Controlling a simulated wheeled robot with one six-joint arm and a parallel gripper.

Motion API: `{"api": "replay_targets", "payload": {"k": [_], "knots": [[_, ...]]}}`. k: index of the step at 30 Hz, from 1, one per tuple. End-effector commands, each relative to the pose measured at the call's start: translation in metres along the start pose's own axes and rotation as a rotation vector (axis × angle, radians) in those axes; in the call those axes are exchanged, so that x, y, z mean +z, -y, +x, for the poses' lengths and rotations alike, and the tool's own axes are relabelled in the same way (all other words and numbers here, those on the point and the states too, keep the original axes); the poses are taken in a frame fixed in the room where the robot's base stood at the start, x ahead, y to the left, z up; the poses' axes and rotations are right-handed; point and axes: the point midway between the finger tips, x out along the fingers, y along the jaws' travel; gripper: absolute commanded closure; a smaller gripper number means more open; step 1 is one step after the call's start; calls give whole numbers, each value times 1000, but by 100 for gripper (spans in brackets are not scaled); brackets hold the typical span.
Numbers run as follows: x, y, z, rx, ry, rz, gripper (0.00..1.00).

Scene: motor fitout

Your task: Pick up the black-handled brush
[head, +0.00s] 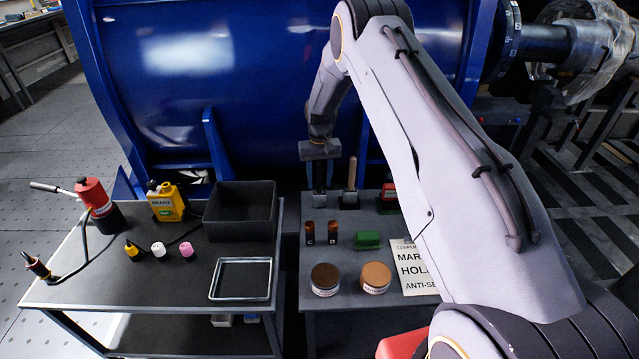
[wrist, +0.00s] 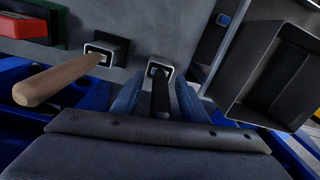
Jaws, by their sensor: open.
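The black-handled brush (wrist: 161,98) stands with its lower end in a square holder (wrist: 160,67) on the right-hand table. In the wrist view its handle rises between the two fingers of my gripper (wrist: 158,98). My gripper is open, with one finger on each side of the handle and small gaps visible. In the head view my gripper (head: 320,176) points down over the holder at the table's back edge, and the handle is hard to make out there. The brush's bristle end is hidden in the holder.
A wooden-handled tool (wrist: 48,82) stands in a second holder close by, also in the head view (head: 352,172). A black bin (head: 243,212) sits on the left table. Two round tins (head: 325,279), a green block (head: 367,240) and small bottles lie nearer. The blue machine (head: 250,70) rises behind.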

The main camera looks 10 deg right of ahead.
Motion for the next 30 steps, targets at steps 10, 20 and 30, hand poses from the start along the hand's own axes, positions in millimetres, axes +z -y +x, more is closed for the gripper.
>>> {"api": "replay_targets", "payload": {"k": [10,20,30], "knots": [[0,0,0,0,0,0,99],[0,0,-3,0,-1,0,100],[-2,1,-55,0,-4,0,100]]}}
